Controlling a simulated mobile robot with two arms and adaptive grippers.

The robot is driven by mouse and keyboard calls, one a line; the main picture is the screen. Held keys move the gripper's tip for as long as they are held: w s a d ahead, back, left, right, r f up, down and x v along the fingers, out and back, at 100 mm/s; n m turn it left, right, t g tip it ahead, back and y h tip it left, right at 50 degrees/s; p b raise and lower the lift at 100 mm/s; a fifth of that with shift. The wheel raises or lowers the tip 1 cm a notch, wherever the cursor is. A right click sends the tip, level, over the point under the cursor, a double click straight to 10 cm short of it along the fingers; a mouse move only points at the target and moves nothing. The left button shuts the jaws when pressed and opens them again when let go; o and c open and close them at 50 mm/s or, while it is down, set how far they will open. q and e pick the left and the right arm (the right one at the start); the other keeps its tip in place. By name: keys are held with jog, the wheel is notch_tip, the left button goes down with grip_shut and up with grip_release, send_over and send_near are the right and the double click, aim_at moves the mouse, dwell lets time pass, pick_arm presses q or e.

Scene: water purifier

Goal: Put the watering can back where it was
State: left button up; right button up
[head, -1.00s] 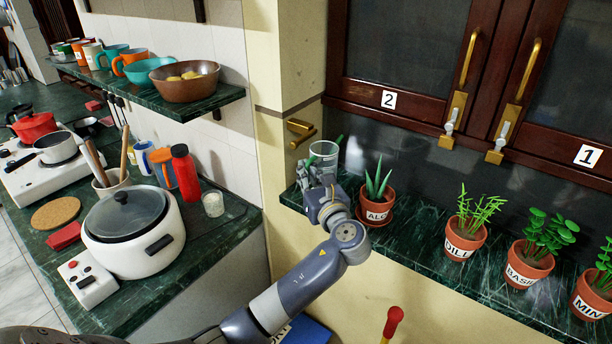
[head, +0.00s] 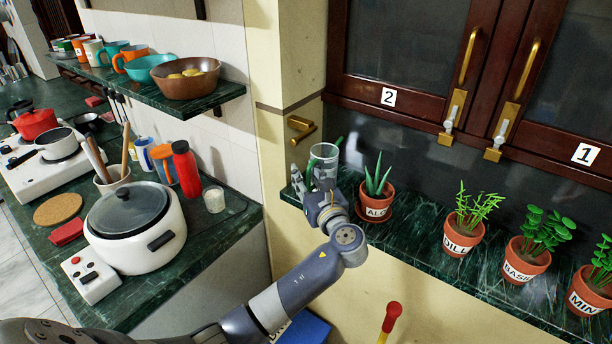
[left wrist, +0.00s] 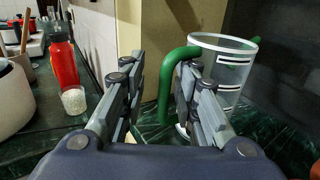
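The watering can (head: 324,158) is a clear cylinder with a green handle. It stands upright at the left end of the dark green marble ledge, left of the aloe pot. My left gripper (head: 312,180) is at the can, its fingers spread apart. In the left wrist view, the gripper (left wrist: 155,85) is open. The can's handle (left wrist: 165,95) shows in the gap between the fingers, close to the right finger, and the clear body (left wrist: 226,70) is beyond that finger. The can's lower part is partly hidden. My right gripper is not in view.
Potted aloe (head: 376,202), dill (head: 463,240), basil (head: 528,262) and mint (head: 592,296) stand along the ledge (head: 415,235). A brass handle (head: 301,130) sticks out from the wall just left of the can. The left counter holds a cooker (head: 140,235) and a red bottle (head: 186,170).

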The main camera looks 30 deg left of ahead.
pick_arm(q)
jog(key=shift+f+b, duration=0.15)
jog(key=shift+b, duration=0.25)
jog(key=shift+f+b, duration=0.2)
jog(key=shift+b, duration=0.3)
jog(key=b+v, duration=0.1)
jog(key=v, duration=1)
jog(key=shift+w+r, duration=0.15)
jog(key=shift+r, duration=0.2)
jog(key=shift+d, duration=0.1)
